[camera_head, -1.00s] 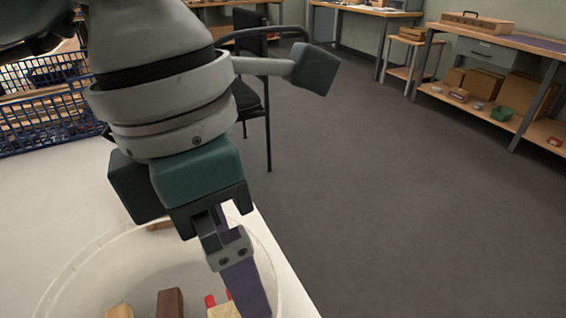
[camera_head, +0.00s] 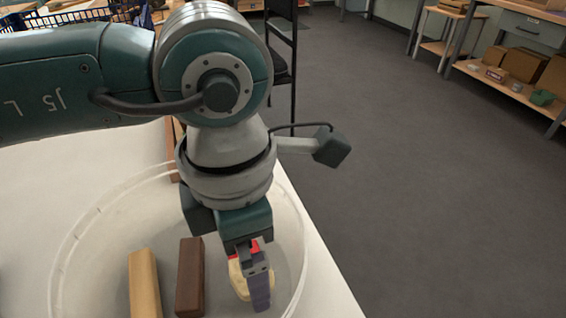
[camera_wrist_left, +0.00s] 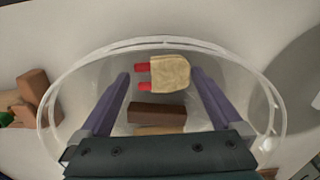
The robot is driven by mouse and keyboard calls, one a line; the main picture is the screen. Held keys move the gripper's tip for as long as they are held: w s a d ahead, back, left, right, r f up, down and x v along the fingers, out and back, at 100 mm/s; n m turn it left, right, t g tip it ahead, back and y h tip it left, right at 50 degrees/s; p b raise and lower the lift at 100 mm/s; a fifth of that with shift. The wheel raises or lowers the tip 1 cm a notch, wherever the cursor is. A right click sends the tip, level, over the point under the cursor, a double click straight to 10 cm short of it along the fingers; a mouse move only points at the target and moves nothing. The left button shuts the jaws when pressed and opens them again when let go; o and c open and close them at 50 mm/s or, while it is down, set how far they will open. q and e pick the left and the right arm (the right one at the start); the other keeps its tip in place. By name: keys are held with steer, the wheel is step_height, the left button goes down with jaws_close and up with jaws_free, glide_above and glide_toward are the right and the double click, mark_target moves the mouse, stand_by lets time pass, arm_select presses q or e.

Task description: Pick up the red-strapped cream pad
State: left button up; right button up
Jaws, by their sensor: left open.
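The cream pad (camera_wrist_left: 170,74) has two red straps on its left side in the left wrist view. It lies in a clear round tub (camera_wrist_left: 52,88) with a brown block (camera_wrist_left: 157,113) beside it. In the head view the cream pad (camera_head: 237,278) is partly hidden by my left gripper (camera_head: 258,285). My left gripper is open, its purple fingers reaching down into the tub. In the left wrist view the pad shows between the fingertips (camera_wrist_left: 160,76), with gaps on both sides. My right gripper is not in view.
A tan block (camera_head: 144,284) and the brown block (camera_head: 190,276) lie in the tub, left of the pad in the head view. The tub stands near the right edge of a white table (camera_head: 30,215). Brown blocks (camera_wrist_left: 38,88) lie outside the tub.

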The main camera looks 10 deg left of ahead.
arm_select(q)
steer(key=c, duration=1.3)
steer(key=shift+o, duration=0.2)
steer(key=shift+r, duration=0.1)
